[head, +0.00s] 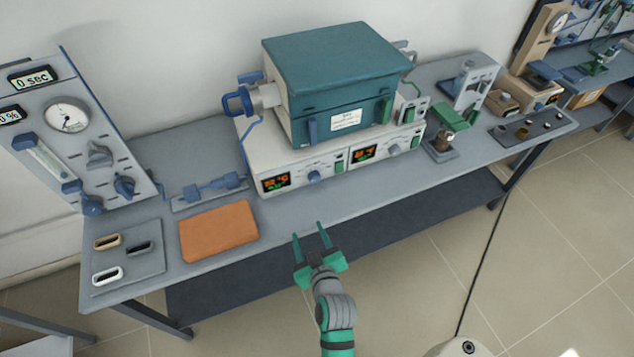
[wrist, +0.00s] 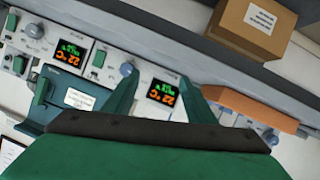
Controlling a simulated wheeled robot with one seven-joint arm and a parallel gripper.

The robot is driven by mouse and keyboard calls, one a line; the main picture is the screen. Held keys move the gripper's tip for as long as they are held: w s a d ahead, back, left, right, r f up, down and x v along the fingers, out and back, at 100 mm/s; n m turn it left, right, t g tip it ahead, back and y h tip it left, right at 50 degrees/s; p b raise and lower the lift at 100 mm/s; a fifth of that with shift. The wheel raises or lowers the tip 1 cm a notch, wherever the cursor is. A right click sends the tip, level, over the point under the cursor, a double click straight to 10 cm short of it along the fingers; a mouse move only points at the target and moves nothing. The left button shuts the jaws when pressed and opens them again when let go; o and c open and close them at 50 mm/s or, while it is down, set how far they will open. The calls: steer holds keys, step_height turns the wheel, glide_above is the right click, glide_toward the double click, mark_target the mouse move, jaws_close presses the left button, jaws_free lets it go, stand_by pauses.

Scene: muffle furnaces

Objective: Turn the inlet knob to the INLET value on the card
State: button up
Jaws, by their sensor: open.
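My gripper (head: 309,231) is open and empty, in front of the table's front edge below the furnace; its two green fingers also show in the wrist view (wrist: 160,82). The gauge panel (head: 70,140) stands at the far left, well apart from my gripper. It carries a grey knob (head: 99,154) and blue knobs, one at the right (head: 124,186) and one at the lower edge (head: 92,205). I cannot read which is the inlet knob. A white card (head: 346,120) is on the teal furnace (head: 335,75); its text is too small to read. It also shows in the wrist view (wrist: 79,99).
Furnace control boxes with lit displays (head: 276,182) stand under the furnace. An orange slab (head: 218,231) and a grey tray (head: 128,262) with several small boats lie at the table's left front. A green-topped stand (head: 452,117) is at right.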

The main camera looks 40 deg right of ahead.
glide_toward(316, 180)
steer(key=shift+s+a+r+n, duration=0.2)
steer(key=shift+s+a+r, duration=0.05)
steer(key=shift+s, duration=0.25)
steer(key=shift+s+a+r+n, duration=0.2)
steer(key=shift+s+a+r, duration=0.05)
steer(key=shift+s, duration=0.25)
steer(key=shift+w+d+f, duration=0.15)
steer(key=shift+w+d, duration=0.2)
steer(key=shift+w, duration=0.2)
steer(key=x, duration=0.9)
steer(key=shift+w+f, duration=0.2)
steer(key=shift+w, duration=0.05)
steer(key=c, duration=1)
steer(key=shift+c, duration=0.2)
